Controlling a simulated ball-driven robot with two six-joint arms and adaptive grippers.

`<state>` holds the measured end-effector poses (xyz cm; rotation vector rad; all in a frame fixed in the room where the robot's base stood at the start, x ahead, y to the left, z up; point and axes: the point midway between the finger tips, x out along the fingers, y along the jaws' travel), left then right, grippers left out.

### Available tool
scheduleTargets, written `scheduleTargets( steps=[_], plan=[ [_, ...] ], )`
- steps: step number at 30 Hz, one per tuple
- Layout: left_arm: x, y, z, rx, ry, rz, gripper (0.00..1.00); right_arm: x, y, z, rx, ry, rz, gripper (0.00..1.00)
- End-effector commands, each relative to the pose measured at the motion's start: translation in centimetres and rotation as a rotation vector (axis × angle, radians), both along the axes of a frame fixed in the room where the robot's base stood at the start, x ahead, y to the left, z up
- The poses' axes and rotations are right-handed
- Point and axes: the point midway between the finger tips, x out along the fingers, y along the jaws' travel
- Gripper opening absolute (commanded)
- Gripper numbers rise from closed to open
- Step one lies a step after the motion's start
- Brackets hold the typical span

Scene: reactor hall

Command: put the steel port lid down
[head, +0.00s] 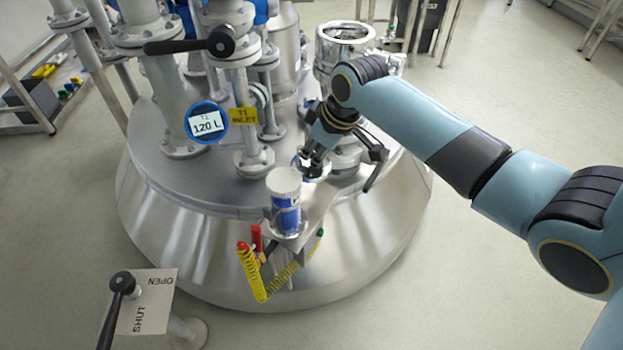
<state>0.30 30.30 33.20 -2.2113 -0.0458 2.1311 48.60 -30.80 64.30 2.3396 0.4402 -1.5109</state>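My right gripper (341,176) is over the front right of the steel vessel (200,258), above a flat steel shelf (322,205). Its two dark fingers are spread well apart, and I see nothing clamped between them. A small shiny round steel piece (312,170), perhaps the port lid, shows by its left finger. The finger partly hides it, and I cannot tell whether they touch. A wide steel port (345,32) stands behind the gripper with its top open. My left gripper is not in view.
Pipes with a blue-rimmed gauge (207,122) rise at the left. An OPEN/SHUT lever stand (147,300) is at the front left.

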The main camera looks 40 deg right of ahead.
Motion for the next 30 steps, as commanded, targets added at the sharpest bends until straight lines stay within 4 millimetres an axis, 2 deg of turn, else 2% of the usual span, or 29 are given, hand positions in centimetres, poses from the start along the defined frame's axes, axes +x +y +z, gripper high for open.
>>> scheduleTargets(
  steps=[1, 3, 11, 18, 28, 29, 30],
  plan=[
    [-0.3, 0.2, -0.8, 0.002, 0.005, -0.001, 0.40, -0.1, 0.0, -1.8, 0.000, 0.003, 0.000, 0.00],
    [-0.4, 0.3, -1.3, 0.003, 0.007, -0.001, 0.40, 0.0, 0.0, -3.1, 0.000, 0.002, 0.000, 0.00],
    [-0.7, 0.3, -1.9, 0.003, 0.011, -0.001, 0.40, 0.1, 0.0, -5.1, -0.001, -0.002, 0.002, 0.00],
    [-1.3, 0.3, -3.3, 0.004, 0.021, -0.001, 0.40, 0.0, 0.0, -8.5, 0.000, -0.001, 0.001, 0.00],
    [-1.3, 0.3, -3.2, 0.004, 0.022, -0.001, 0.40, 0.0, 0.0, -8.6, 0.000, -0.002, 0.002, 0.00],
    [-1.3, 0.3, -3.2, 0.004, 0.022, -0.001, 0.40, 0.0, 0.0, -8.7, -0.001, 0.000, 0.002, 0.01],
    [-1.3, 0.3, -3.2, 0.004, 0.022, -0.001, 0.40, 0.0, 0.0, -8.7, -0.001, 0.000, 0.002, 0.06]
  ],
)
